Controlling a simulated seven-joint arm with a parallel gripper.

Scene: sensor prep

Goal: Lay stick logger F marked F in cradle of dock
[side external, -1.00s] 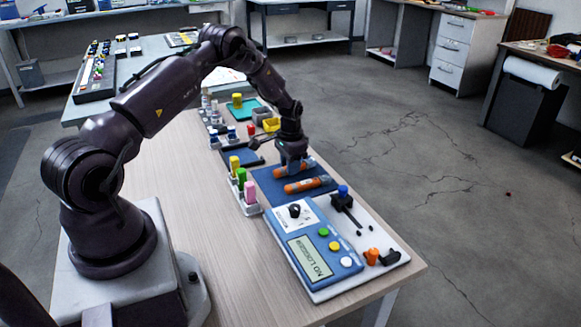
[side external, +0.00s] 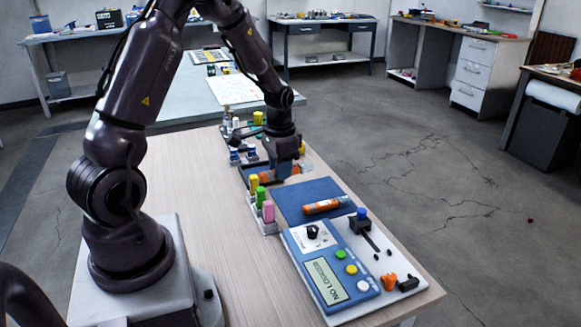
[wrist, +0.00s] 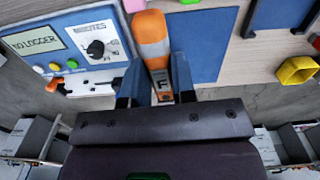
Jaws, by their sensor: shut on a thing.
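My gripper (side external: 283,173) is shut on an orange stick logger with a white band and a dark F label (wrist: 152,45). In the wrist view the logger stands lengthwise between the blue fingers (wrist: 156,82). In the side view the arm mostly hides it, above the table beyond the blue mat. A second orange logger (side external: 322,206) lies on the mat; its mark is unreadable. The dock (side external: 325,262) is a blue box on a white base, with a screen reading NO LOGGER. Its base carries a blue-knobbed black post (side external: 362,222), an orange piece (side external: 388,281) and a black bracket (side external: 408,284).
The blue mat (side external: 300,192) lies between gripper and dock. A rack with yellow, green and pink pieces (side external: 262,222) stands left of the mat. A yellow container (wrist: 297,70) shows in the wrist view. Bottles (side external: 228,122) stand farther back. The near left tabletop is clear.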

